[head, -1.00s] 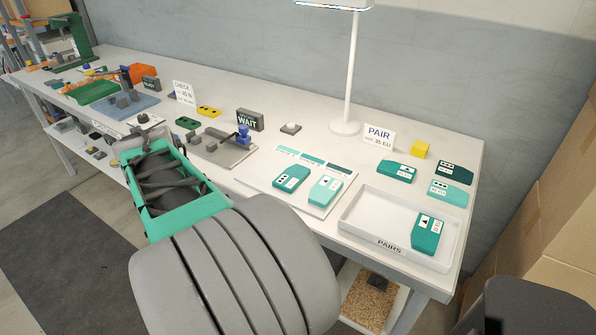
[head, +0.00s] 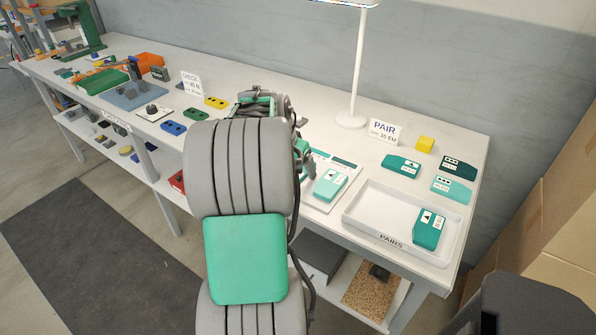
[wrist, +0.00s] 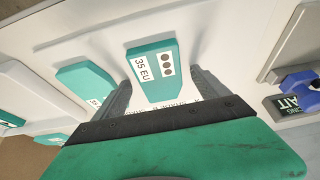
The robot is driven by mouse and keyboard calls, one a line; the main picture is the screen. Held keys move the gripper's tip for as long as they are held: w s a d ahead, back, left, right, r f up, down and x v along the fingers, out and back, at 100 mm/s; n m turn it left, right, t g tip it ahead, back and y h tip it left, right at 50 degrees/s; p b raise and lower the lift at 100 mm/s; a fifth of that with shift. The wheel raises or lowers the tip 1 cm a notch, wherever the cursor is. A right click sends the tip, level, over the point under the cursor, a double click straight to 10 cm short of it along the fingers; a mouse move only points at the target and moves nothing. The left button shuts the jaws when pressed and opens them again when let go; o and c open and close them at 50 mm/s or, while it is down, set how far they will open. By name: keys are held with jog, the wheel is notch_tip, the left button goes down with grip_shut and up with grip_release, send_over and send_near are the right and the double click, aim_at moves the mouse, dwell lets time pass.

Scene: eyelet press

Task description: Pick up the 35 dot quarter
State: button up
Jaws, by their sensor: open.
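The 35 dot quarter (wrist: 152,73), a teal piece with a white label reading 35 EU and black dots, lies flat on a pale mat in the wrist view. My gripper (wrist: 163,88) is open, with one finger on either side of its lower part; contact cannot be told. In the head view my arm covers most of this piece, and my gripper (head: 303,158) is over the mat (head: 318,204). A lighter teal quarter with a triangle label (head: 330,185) lies beside it on the mat; it also shows in the wrist view (wrist: 85,82).
A white PAIRS tray (head: 352,213) holds a teal quarter (head: 429,229).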

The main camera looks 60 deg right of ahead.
jog(key=shift+f, duration=0.1)
jog(key=shift+c, duration=0.3)
jog(key=c, duration=1.4)
